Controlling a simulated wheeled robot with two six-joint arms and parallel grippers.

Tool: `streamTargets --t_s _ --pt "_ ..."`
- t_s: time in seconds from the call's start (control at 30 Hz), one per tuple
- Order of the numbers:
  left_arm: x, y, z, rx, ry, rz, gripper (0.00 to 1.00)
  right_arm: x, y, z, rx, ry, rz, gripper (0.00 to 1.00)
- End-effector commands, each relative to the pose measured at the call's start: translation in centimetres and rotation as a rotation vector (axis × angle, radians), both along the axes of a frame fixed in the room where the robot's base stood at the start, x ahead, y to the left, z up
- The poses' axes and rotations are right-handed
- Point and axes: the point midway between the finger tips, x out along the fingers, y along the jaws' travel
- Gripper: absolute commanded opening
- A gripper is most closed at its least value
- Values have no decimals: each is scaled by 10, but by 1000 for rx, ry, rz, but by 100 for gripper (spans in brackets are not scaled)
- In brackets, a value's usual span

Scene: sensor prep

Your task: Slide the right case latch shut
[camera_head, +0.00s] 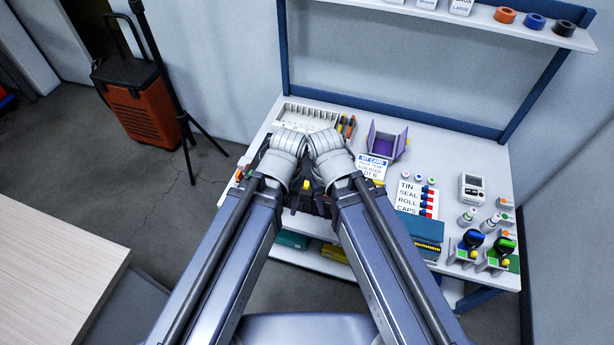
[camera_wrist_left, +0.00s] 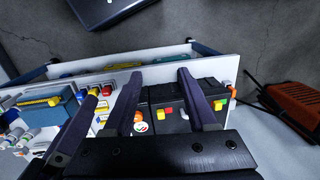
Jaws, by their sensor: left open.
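A black case (camera_wrist_left: 170,93) lies at the front of the workbench in the left wrist view, with small yellow (camera_wrist_left: 220,104) and red (camera_wrist_left: 168,113) parts on it. I cannot tell which part is the right latch or how it stands. In the head view my forearms and wrists hide most of the case; a yellow part (camera_head: 307,184) shows between them. My left gripper (camera_wrist_left: 157,76) is open, its two dark fingers spread over the case, with nothing seen held. My right gripper is mostly hidden below its wrist; a dark finger at the left wrist view's left edge may be its own.
On the workbench (camera_head: 455,165) are a purple open holder (camera_head: 386,142), a kit card (camera_head: 372,168), a label sheet (camera_head: 414,198), a blue box (camera_head: 420,232) and a white rack (camera_head: 306,116). Bottles and fixtures (camera_head: 495,250) stand at the right. An orange case (camera_head: 140,105) stands on the floor.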

Motion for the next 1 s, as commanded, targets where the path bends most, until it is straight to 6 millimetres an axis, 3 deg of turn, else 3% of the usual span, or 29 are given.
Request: streamTargets --t_s 0.17,0.37,0.57,0.8,0.9,1.0 --pt "5 -1 7 -8 -13 -5 57 0 0 8 -1 -2 -22 50" --pt "34 -13 -10 -25 -13 -2 57 0 0 -10 0 -2 -17 50" --pt "76 -27 -28 -47 -16 3 57 0 0 -27 0 -1 -13 50" --pt "150 -52 -59 -93 -23 14 57 0 0 -57 0 0 -4 50" --pt "169 -58 -65 -106 -25 17 57 0 0 -63 0 0 0 50" --pt "169 -58 -63 -109 -26 17 57 0 0 -62 0 0 0 50"
